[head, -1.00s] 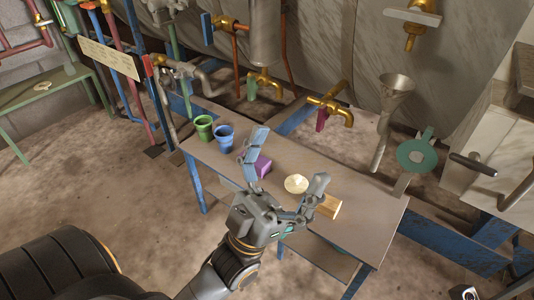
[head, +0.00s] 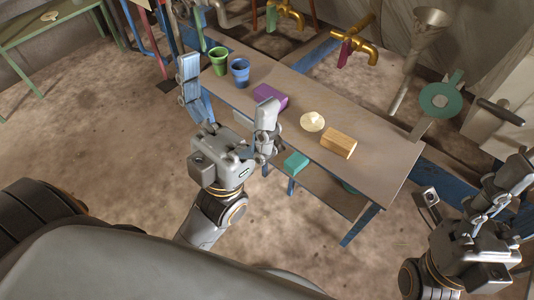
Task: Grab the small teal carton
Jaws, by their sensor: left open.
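The small teal carton (head: 296,163) shows just past the table's near edge, low down, apparently on the shelf under the tabletop; part of it may be hidden by the edge. My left gripper (head: 228,98) is open and empty, fingers spread and pointing up in the picture, to the left of the carton and apart from it. My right gripper (head: 472,187) is at the lower right, fingers spread, with nothing seen between them, well away from the carton.
The table (head: 380,183) holds a green cup (head: 218,61), a blue cup (head: 240,73), a purple box (head: 270,96), a round pale disc (head: 312,122) and a wooden block (head: 339,145). The lower shelf (head: 328,197) sits under it. Bare floor lies left of the table.

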